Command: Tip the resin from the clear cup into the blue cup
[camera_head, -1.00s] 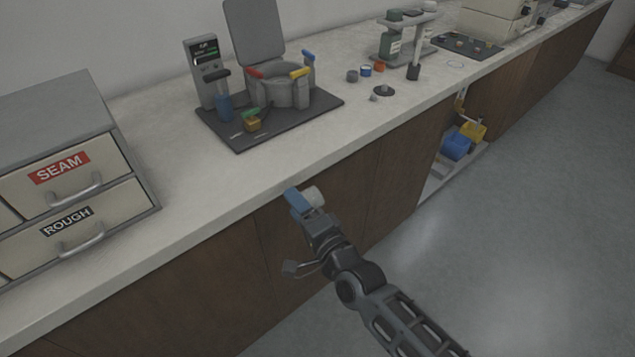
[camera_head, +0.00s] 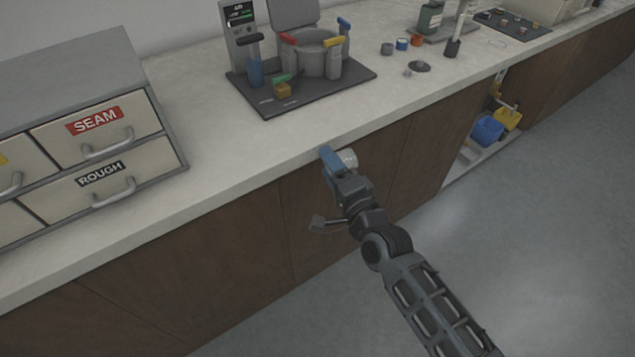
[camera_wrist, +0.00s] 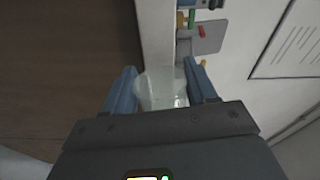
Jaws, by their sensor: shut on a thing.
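My gripper (camera_head: 337,158) is shut on the clear cup (camera_head: 348,159), at the front edge of the counter in the head view. In the wrist view the clear cup (camera_wrist: 163,90) is translucent and sits between the two blue fingers. Its opening and any resin inside cannot be made out clearly.
The mounting press (camera_head: 318,55) stands on a dark mat (camera_head: 262,102) behind my gripper. A drawer cabinet (camera_head: 150,75) marked SEAM and ROUGH is at left. A dark disc (camera_head: 420,66) lies before the small cups. The counter front between mat and edge is clear.

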